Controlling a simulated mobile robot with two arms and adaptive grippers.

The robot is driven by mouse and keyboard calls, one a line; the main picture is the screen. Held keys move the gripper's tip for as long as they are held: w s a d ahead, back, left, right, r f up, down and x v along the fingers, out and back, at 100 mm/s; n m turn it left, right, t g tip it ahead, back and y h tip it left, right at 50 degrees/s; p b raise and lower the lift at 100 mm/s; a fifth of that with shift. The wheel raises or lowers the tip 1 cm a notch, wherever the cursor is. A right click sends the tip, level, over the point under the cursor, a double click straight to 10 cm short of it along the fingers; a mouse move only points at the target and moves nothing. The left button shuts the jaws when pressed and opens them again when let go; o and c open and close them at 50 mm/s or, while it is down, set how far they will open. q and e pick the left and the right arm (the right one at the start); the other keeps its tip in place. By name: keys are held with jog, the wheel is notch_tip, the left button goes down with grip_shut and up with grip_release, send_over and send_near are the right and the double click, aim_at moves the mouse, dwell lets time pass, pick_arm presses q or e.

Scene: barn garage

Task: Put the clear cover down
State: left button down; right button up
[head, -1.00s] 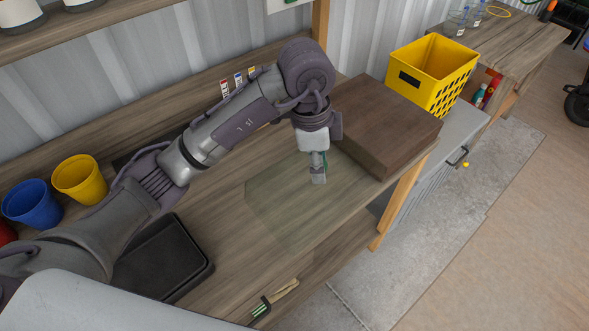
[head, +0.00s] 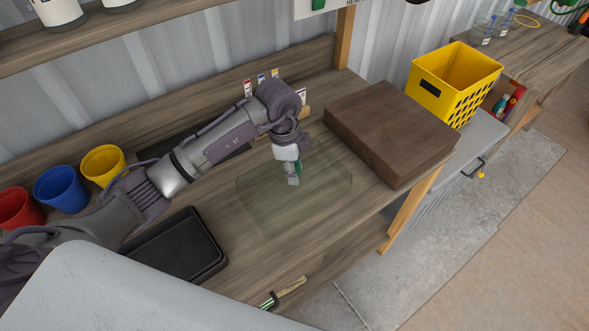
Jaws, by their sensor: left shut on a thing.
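The clear cover (head: 265,205) is a see-through, faintly greenish box shape over the wooden workbench (head: 325,235). It is left of the brown wooden block. My left gripper (head: 293,180) points down at the cover's upper middle and is shut on it. The exact grip point is small and hard to make out. I cannot tell whether the cover's lower edge touches the bench. My right gripper is not in view.
A thick brown wooden block (head: 390,130) lies at the bench's right end. A black tray (head: 178,250) is at front left, with red, blue (head: 60,188) and yellow cups behind it. A brush (head: 284,293) lies near the front edge. A yellow crate (head: 455,80) stands beyond the block.

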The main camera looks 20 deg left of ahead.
pick_arm(q)
jog(key=shift+f, duration=0.7)
jog(key=shift+f, duration=0.1)
jog(key=shift+f, duration=0.15)
jog(key=c, duration=0.8)
grip_release()
